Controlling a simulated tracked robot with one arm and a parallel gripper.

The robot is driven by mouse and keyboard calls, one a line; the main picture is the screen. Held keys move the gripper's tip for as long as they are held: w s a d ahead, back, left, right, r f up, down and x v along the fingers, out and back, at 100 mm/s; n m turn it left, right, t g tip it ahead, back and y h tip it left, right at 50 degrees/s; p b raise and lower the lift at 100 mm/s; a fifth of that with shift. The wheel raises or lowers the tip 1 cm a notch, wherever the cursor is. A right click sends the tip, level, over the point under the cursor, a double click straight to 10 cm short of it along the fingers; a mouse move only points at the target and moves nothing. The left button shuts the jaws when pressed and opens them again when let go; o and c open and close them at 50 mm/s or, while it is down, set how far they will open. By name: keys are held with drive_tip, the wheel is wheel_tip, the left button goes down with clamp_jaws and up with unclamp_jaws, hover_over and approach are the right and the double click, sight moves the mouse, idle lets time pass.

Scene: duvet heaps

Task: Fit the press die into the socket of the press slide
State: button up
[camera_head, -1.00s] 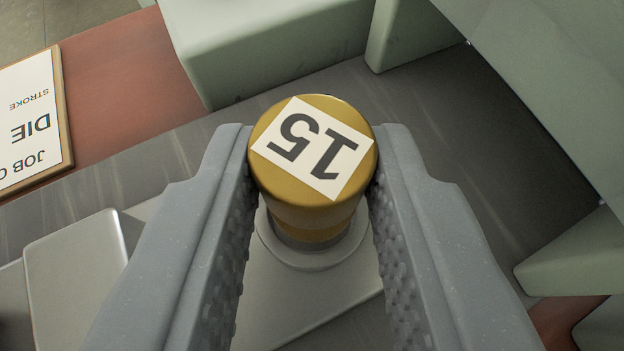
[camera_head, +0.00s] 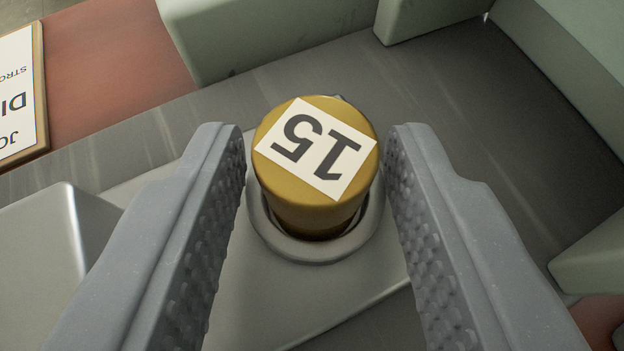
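The press die (camera_head: 312,205) is a brass-coloured cylinder with a white label reading "15" on its top. It stands close to upright inside the round grey collar of the socket (camera_head: 308,252), on a grey plate. The collar surrounds its lower part; how deep it sits is hidden. My gripper (camera_head: 315,140) is open, with one textured finger on each side of the die. A gap shows between each finger and the die.
Pale green blocks (camera_head: 275,35) stand behind, with another at the right (camera_head: 595,255). A grey block (camera_head: 45,245) is at the left. A framed job card (camera_head: 20,95) lies on the reddish surface (camera_head: 115,65) at the far left. Bare dark metal lies right of the die.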

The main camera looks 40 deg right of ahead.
drive_tip(key=shift+o, duration=1)
drive_tip(key=v, duration=1.3)
drive_tip(key=shift+s+a+b, duration=0.2)
drive_tip(key=shift+s+b, duration=0.1)
drive_tip(key=shift+b, duration=0.05)
drive_tip(key=shift+r, duration=0.15)
